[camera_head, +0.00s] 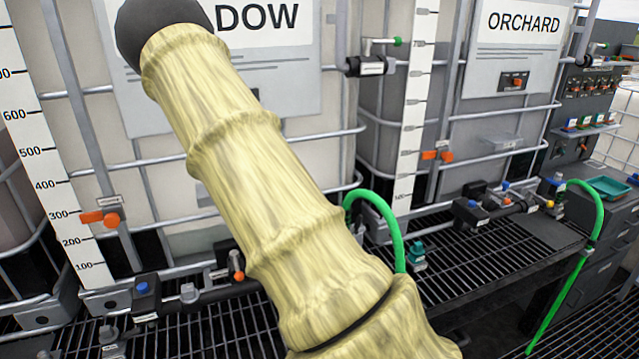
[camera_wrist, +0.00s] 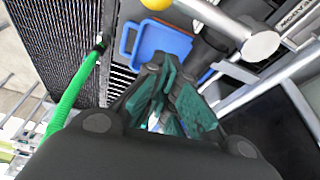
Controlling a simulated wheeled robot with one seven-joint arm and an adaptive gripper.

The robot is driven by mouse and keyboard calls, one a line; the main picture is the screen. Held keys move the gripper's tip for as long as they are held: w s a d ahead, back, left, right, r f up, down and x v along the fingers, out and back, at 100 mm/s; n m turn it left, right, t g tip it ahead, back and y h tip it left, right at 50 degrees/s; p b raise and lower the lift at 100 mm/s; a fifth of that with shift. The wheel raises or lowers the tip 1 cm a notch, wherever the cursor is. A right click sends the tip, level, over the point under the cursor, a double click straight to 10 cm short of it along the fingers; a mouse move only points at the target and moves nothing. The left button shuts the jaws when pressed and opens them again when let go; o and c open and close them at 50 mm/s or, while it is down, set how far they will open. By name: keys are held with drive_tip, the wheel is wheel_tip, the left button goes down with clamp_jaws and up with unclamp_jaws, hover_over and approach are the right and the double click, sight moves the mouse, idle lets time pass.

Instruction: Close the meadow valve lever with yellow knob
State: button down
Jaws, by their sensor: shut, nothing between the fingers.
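In the wrist view a yellow knob (camera_wrist: 156,4) shows at the top edge, cut off by the frame, beyond my gripper. In the head view the meadow tote's sign (camera_head: 265,70) is partly covered by my sleeved arm. The arm also hides the middle of the meadow manifold, my gripper and the yellow knob. A blue knob (camera_head: 142,288) and an orange knob (camera_head: 238,276) show left of the arm.
In the head view the orchard manifold (camera_head: 500,206) and a green hose (camera_head: 385,220) stand right of my arm.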

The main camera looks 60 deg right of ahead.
drive_tip(key=b+v, duration=0.2)
drive_tip(key=v, duration=0.6)
drive_tip(key=shift+r, duration=0.35)
drive_tip(key=shift+w, duration=0.1)
